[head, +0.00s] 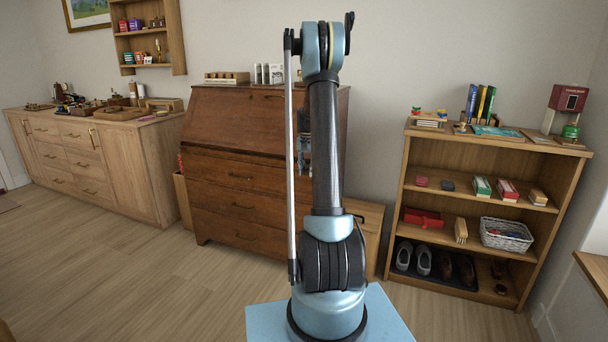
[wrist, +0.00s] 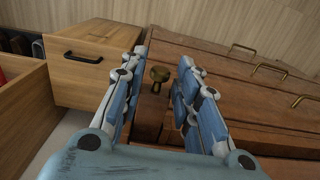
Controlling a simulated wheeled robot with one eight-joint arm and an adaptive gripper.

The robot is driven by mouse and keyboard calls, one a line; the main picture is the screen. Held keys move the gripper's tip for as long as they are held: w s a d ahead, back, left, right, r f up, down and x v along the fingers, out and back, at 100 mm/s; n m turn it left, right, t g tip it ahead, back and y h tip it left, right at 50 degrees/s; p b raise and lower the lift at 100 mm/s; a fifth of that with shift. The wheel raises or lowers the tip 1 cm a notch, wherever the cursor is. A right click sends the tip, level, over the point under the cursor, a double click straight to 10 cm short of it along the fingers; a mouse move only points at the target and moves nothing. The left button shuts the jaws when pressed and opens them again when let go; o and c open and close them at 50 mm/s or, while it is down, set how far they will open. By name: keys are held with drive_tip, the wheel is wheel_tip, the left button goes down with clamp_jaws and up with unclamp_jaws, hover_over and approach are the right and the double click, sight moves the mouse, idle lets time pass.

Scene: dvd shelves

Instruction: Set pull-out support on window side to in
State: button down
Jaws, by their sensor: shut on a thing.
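The dark wooden bureau (head: 235,160) stands against the back wall, its sloped front closed. In the wrist view, the pull-out support (wrist: 150,108) shows as a narrow wooden piece with a round brass knob (wrist: 159,74), beside the bureau's drawer fronts (wrist: 235,90). My gripper (wrist: 163,62) has its two fingers on either side of the knob and support, shut on the support. In the head view my gripper (head: 304,145) is at the bureau's right part, mostly hidden by my arm. How far the support sticks out is hard to tell.
A low shelf (head: 480,135) with shoes and boxes stands right. Floor (head: 130,270) at left is clear.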

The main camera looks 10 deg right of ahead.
drive_tip(key=shift+w+a, duration=0.1)
drive_tip(key=shift+a, duration=0.1)
drive_tip(key=c, duration=1.5)
unclamp_jaws()
drive_tip(key=shift+c, duration=0.2)
drive_tip(key=shift+d+r, duration=0.1)
wheel_tip(320, 180, up, 12)
